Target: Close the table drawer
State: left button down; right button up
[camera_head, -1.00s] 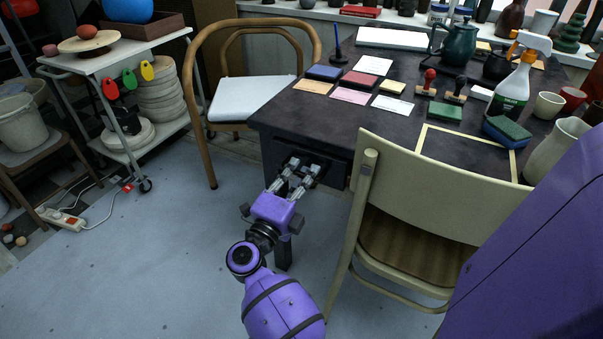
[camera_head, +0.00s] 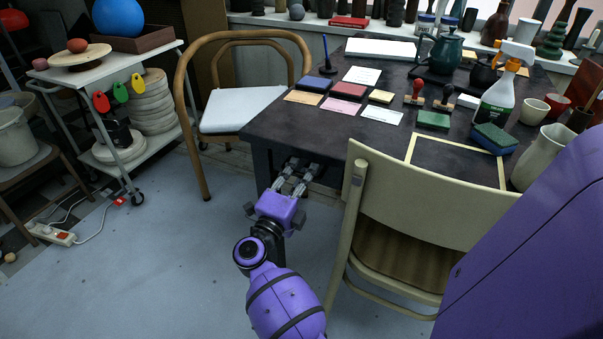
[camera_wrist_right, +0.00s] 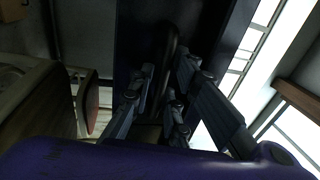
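The dark table (camera_head: 395,135) stands at the right in the head view, its drawer on the near side under the top. The shadowed drawer front (camera_head: 318,176) is partly covered by my right gripper (camera_head: 302,170); I cannot make out any gap around it. In the right wrist view, a dark drawer front (camera_wrist_right: 205,25) with a bar-like handle (camera_wrist_right: 171,50) faces the gripper (camera_wrist_right: 166,72). The fingers are apart, one on each side of the handle's lower end; contact is unclear. My left gripper is not in view.
A cream chair (camera_head: 425,205) stands close to the right of my arm at the table's front. A bent-wood chair (camera_head: 190,110) stands left of the table. A wheeled cart (camera_head: 65,75) is further left. Floor between is clear.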

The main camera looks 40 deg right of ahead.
jog(key=v, duration=1.2)
